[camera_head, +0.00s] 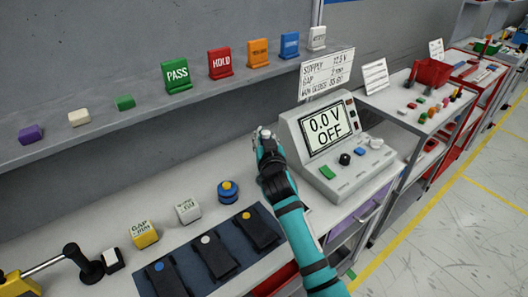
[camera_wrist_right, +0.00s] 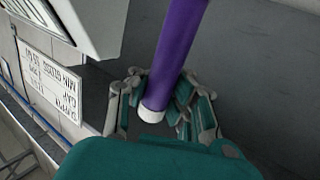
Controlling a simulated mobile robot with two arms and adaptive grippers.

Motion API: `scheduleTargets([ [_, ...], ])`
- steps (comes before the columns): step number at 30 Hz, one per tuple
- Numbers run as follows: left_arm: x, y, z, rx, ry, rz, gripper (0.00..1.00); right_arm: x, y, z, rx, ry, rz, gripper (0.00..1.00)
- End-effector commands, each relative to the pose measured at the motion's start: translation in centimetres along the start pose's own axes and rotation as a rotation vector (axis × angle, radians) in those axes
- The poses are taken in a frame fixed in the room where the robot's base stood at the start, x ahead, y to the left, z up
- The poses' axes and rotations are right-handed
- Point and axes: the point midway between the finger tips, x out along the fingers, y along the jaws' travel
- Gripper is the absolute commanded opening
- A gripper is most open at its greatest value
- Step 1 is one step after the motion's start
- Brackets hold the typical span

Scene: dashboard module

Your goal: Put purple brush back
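The purple brush shows in the right wrist view as a long purple handle (camera_wrist_right: 178,50) with a white end (camera_wrist_right: 152,114). It lies between the fingers of my right gripper (camera_wrist_right: 160,92), which look closed on it, with the white end towards the palm. In the head view my right gripper (camera_head: 265,135) is above the bench, just left of the grey meter; the brush cannot be made out there, hidden by the gripper. My left gripper is not in view.
The grey meter (camera_head: 294,128) reads "0.0 V OFF". A dark mat (camera_head: 184,265) with several black items lies in front, near a blue-yellow button (camera_head: 228,191). A shelf (camera_head: 60,147) behind carries coloured blocks and signs. A clamp-like lever (camera_head: 42,266) stands front left.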

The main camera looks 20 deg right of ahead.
Motion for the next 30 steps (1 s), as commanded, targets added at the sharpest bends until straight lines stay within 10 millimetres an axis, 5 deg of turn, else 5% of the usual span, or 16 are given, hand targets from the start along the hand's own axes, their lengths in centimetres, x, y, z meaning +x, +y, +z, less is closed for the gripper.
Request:
scheduleTargets([
  [9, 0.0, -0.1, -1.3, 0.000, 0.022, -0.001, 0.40, 0.3, -0.1, 3.8, 0.002, 0.001, -0.001, 0.00],
  [21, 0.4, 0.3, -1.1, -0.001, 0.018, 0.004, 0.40, 0.3, -0.1, 4.5, 0.001, 0.002, -0.001, 0.00],
  [27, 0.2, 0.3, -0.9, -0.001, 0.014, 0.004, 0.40, 0.3, 0.0, 4.3, 0.001, 0.002, -0.001, 0.27],
  [30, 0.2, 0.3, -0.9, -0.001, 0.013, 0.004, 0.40, 0.3, 0.0, 4.3, 0.001, 0.002, -0.001, 0.30],
])
